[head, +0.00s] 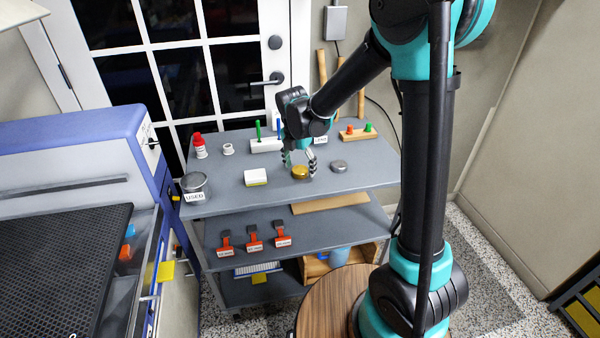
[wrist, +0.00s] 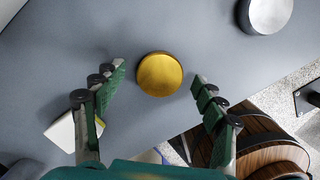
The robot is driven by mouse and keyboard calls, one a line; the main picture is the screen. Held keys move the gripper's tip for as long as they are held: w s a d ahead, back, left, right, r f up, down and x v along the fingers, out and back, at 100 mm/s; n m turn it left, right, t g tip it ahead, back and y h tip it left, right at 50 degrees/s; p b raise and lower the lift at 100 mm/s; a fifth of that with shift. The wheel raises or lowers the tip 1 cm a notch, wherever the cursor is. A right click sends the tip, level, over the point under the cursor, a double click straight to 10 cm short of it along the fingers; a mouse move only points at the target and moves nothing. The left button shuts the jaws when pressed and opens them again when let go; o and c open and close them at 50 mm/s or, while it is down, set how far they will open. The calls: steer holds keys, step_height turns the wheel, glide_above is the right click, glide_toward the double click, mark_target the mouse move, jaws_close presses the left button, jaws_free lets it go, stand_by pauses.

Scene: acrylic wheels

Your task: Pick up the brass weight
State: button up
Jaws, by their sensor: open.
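The brass weight (wrist: 160,74) is a round, gold-coloured disc lying flat on the grey top of the cart. In the head view the brass weight (head: 300,172) sits near the middle of the cart top. My gripper (wrist: 158,78) is open, with its green-padded fingers spread to the left and right of the weight in the picture. The fingers appear apart from it. In the head view my gripper (head: 299,164) is just above and around the weight; its exact height is hard to tell.
A silver disc (head: 338,166) lies right of the brass weight. A white and yellow block (head: 256,177) lies left. A can marked USED (head: 194,187), a red-capped bottle (head: 199,146) and a wooden block with coloured pegs (head: 358,133) also stand on the cart top (head: 225,190).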

steer(key=shift+f, duration=0.3)
steer(key=shift+c, duration=0.5)
steer(key=c, duration=1.5)
steer(key=shift+r, duration=0.15)
